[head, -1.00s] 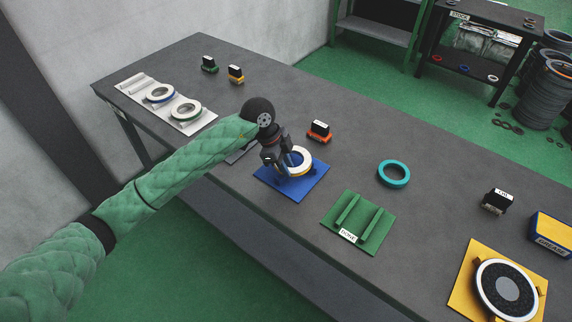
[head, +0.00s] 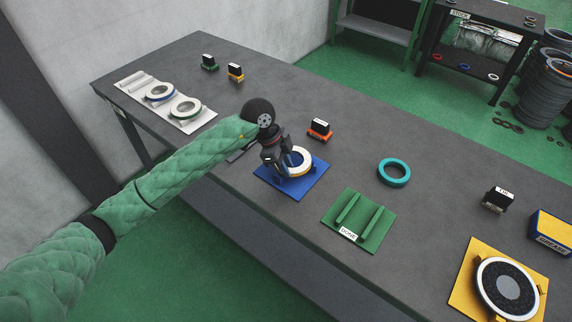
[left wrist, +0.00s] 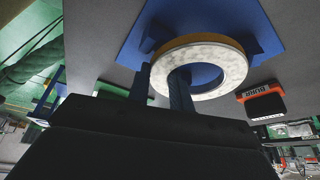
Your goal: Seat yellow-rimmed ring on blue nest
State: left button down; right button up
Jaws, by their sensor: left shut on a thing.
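The yellow-rimmed ring (head: 301,158) is white on its face with a yellow edge. It lies over the blue nest (head: 310,186), a blue plate with raised blue blocks. My left gripper (head: 286,168) is shut on the near-left side of the ring's band. In the left wrist view one finger is inside the hole of the ring (left wrist: 231,66) and the other is outside. Blue blocks of the nest (left wrist: 272,25) show on both sides of the ring there. I cannot tell whether the ring touches the plate. My right gripper is not in view.
A green fixture (head: 373,232) with two rails stands right of the nest. A teal ring (head: 394,172) and an orange-based block (head: 320,130) are behind. A white tray (head: 200,122) with two rings is at left. A yellow plate (head: 463,290) holds a large round part.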

pick_arm(q)
jog(key=shift+f, duration=0.1)
jog(key=c, duration=1.2)
grip_release()
jog(key=shift+o, duration=0.2)
jog(key=shift+f, duration=0.1)
jog(key=p+v, duration=0.4)
jog(key=v, duration=0.3)
dwell(0.5)
